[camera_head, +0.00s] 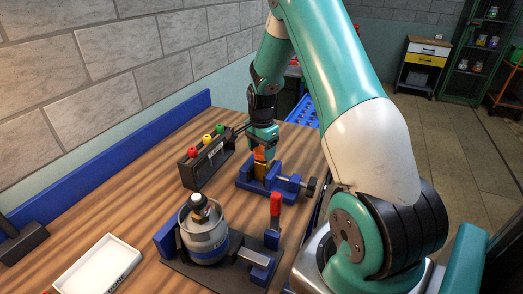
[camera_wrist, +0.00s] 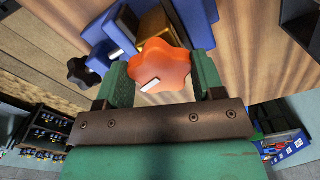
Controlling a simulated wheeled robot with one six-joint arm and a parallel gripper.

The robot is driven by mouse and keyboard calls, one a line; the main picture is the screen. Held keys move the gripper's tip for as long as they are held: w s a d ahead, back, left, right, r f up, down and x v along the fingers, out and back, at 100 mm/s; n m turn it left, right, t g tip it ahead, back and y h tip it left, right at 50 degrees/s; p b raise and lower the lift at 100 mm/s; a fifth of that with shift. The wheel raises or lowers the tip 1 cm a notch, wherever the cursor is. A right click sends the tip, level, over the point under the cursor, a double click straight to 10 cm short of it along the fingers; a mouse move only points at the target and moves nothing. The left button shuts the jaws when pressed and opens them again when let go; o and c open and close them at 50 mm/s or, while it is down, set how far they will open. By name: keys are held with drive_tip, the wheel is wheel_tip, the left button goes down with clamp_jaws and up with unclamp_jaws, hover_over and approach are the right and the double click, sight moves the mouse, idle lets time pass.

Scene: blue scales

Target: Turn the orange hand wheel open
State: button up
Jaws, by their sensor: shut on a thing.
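The orange hand wheel (camera_wrist: 162,68) is a lobed knob with a white mark on its face, seen up close in the wrist view. My gripper (camera_wrist: 160,80) has its green fingers on both sides of the wheel and is shut on it. A brass-coloured body (camera_wrist: 157,27) shows behind the wheel, in a blue vise (camera_wrist: 108,30). In the head view the orange wheel (camera_head: 259,154) is partly hidden by my gripper (camera_head: 262,150) above the blue vise (camera_head: 289,184).
A grey gas canister (camera_head: 205,235) stands in a clamp fixture with a red-handled lever (camera_head: 275,207). A dark box with red, yellow and green knobs (camera_head: 207,160) stands left of the vise. A white tray (camera_head: 98,267) lies at the front left.

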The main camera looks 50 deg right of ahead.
drive_tip(key=n, duration=0.4)
drive_tip(key=shift+n+b, duration=0.4)
drive_tip(key=n, duration=0.3)
drive_tip(key=shift+s+d+n, duration=0.1)
drive_tip(key=shift+n, duration=0.2)
drive_tip(key=n+b, duration=0.1)
drive_tip(key=n, duration=0.8)
drive_tip(key=shift+s+d, duration=0.1)
drive_tip(key=n, duration=0.3)
drive_tip(key=shift+d+n+b, duration=0.1)
drive_tip(key=shift+n+b, duration=0.2)
drive_tip(key=n, duration=0.4)
drive_tip(key=shift+n, duration=0.3)
drive_tip(key=n, duration=0.3)
drive_tip(key=shift+d+n, duration=0.1)
drive_tip(key=shift+n, duration=0.2)
drive_tip(key=shift+r+n+b, duration=0.1)
drive_tip(key=shift+n+b, duration=0.2)
drive_tip(key=shift+n, duration=1.5)
